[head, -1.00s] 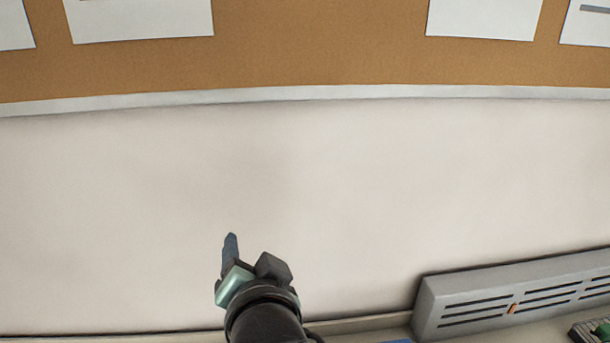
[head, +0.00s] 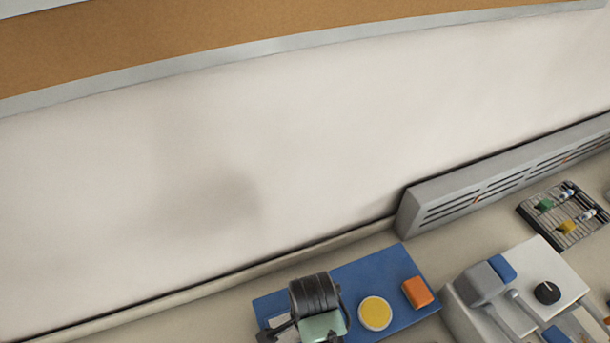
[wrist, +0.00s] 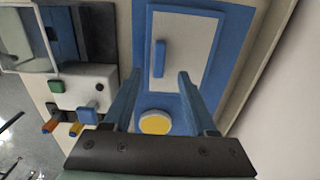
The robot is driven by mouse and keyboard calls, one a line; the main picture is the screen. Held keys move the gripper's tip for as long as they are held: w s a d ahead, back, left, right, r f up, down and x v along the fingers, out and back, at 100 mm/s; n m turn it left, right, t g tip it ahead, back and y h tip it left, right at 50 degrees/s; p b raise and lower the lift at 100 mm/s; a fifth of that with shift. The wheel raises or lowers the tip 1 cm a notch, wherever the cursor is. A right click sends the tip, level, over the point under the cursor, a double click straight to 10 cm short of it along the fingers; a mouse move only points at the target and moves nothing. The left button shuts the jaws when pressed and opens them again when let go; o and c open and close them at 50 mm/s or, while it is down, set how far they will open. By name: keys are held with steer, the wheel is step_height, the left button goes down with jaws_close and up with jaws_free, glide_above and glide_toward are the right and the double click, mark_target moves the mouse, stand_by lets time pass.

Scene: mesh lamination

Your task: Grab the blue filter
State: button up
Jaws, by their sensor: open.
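A small blue bar (wrist: 159,58) lies on a white panel (wrist: 185,45) set on a blue mat (wrist: 215,70) in the wrist view; it may be the blue filter. My gripper (wrist: 160,76) is open and empty, its two blue fingers apart and pointing towards the panel. In the picture the bar lies between and beyond the fingertips, not touching them. A yellow disc (wrist: 155,123) shows between the fingers. In the head view my gripper is above the left part of the blue mat (head: 345,275) and hides what is under it.
The yellow disc (head: 375,313) and an orange block (head: 417,291) lie on the mat in the head view. A white machine (head: 520,290) with a black knob stands to the right. A rack (head: 562,212) with coloured pieces and a grey slotted vent (head: 490,190) are behind it.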

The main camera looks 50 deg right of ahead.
steer(key=shift+a+f+p, duration=0.1)
steer(key=shift+f+p, duration=0.65)
steer(key=shift+f, duration=2)
jaws_close()
